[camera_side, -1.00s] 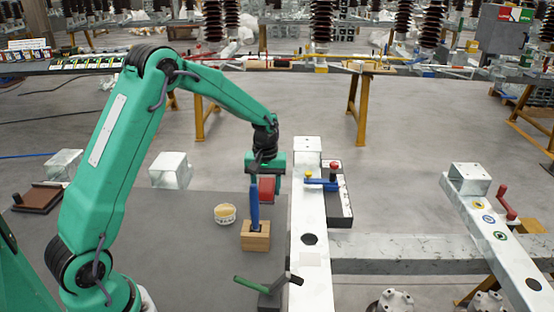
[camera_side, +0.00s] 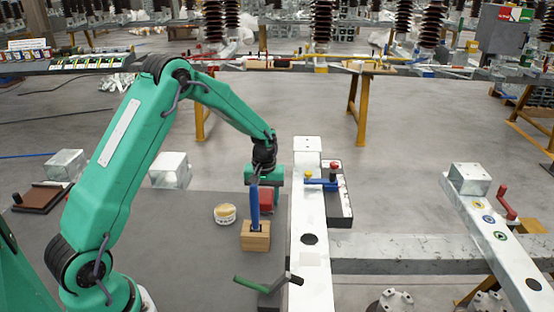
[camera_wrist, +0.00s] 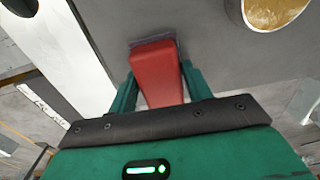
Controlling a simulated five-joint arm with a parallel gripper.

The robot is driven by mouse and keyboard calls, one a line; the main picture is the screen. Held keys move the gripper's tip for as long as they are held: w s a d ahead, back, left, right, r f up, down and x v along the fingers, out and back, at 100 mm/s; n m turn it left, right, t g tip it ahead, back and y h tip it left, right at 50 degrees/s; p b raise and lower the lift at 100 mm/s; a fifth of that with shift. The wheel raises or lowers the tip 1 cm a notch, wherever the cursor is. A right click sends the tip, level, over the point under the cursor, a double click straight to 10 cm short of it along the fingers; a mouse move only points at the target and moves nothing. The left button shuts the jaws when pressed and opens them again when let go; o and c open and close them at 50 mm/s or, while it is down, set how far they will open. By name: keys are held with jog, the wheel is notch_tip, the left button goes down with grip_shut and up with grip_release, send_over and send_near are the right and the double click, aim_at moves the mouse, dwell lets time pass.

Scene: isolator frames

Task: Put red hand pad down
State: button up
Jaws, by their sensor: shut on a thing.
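The red hand pad (camera_wrist: 158,72) is between the two green fingers of my gripper (camera_wrist: 160,92) in the wrist view. Its far end has a dark grey edge and is close over the grey table top (camera_wrist: 225,70); I cannot tell whether it touches. In the side view the red hand pad (camera_side: 266,200) shows low over the grey table top (camera_side: 180,240), under my gripper (camera_side: 263,186). The upright blue-handled tool partly hides the pad and the fingertips there.
The blue tool (camera_side: 255,207) stands in a wooden block (camera_side: 255,236) just in front of the pad. A round tub with yellow contents (camera_side: 225,214) is to its left. A white beam (camera_side: 312,215) runs along the right. A green-handled clamp (camera_side: 265,288) is at the front.

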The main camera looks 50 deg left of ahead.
aim_at(265, 195)
jog(key=shift+f, duration=0.15)
jog(key=o, duration=0.9)
notch_tip(265, 195, up, 12)
jog(key=shift+r, duration=0.15)
jog(key=shift+s+r, duration=0.1)
dwell(0.7)
